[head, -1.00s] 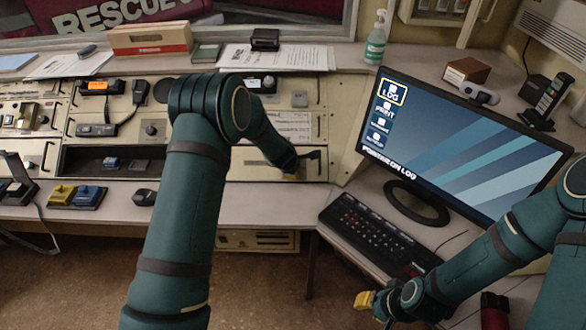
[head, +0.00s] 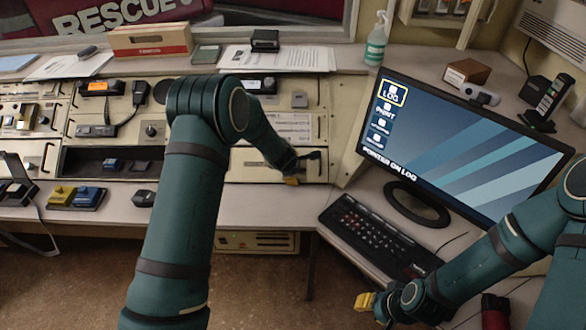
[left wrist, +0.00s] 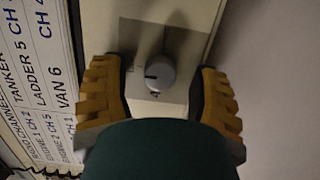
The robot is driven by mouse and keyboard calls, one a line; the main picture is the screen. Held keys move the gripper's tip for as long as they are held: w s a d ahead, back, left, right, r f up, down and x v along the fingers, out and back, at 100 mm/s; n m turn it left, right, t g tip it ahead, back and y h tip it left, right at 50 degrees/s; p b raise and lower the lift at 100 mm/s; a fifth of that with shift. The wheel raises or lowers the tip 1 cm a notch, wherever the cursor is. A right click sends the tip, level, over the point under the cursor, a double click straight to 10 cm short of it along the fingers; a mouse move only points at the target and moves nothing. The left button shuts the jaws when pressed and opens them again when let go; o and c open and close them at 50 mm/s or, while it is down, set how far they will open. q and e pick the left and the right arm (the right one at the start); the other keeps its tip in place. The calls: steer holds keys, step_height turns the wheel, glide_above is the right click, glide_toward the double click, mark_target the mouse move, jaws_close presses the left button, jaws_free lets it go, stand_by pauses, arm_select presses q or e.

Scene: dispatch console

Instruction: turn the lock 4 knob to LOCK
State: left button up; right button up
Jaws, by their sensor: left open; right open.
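The lock 4 knob (left wrist: 158,74) is a round grey knob with a dark pointer line toward the left of the left wrist view. A "4" is printed just below it on the cream panel (left wrist: 205,12). My left gripper (left wrist: 159,84) is open, with one yellow finger on each side of the knob and a visible gap to both. In the head view my left gripper (head: 292,180) is at the lower right of the console front, and my forearm and wrist hide much there; the knob cannot be made out. My right gripper (head: 366,301) is low beside the desk, away from the console.
A channel list card (left wrist: 37,75) lies left of the knob. The monitor (head: 465,145) and keyboard (head: 378,238) stand on the desk to the right.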

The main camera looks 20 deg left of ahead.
arm_select(q)
steer(key=v, duration=1.2)
steer(key=s+f+m, duration=0.1)
steer(key=s+f, duration=0.1)
steer(key=s+f+m+g, duration=0.1)
steer(key=s+f+m, duration=0.1)
steer(key=f, duration=0.1)
steer(key=s+d+f+m+g, duration=0.1)
steer(key=s+f, duration=0.1)
steer(key=f, duration=0.1)
steer(key=shift+s+m, duration=0.3)
steer(key=shift+s, duration=0.05)
steer(key=s+d+f+m+g+h, duration=0.1)
steer(key=s+d+f+m, duration=0.2)
steer(key=s, duration=0.4)
steer(key=s+d+f+m+g+h, duration=0.1)
steer(key=s+d+f+m, duration=0.2)
steer(key=s+m, duration=0.3)
steer(key=s+d+f+m+g+h, duration=0.1)
steer(key=s+d+f+m, duration=0.2)
steer(key=s+m, duration=0.2)
steer(key=s, duration=0.2)
steer(key=shift+s+d, duration=0.3)
steer(key=shift+d, duration=0.05)
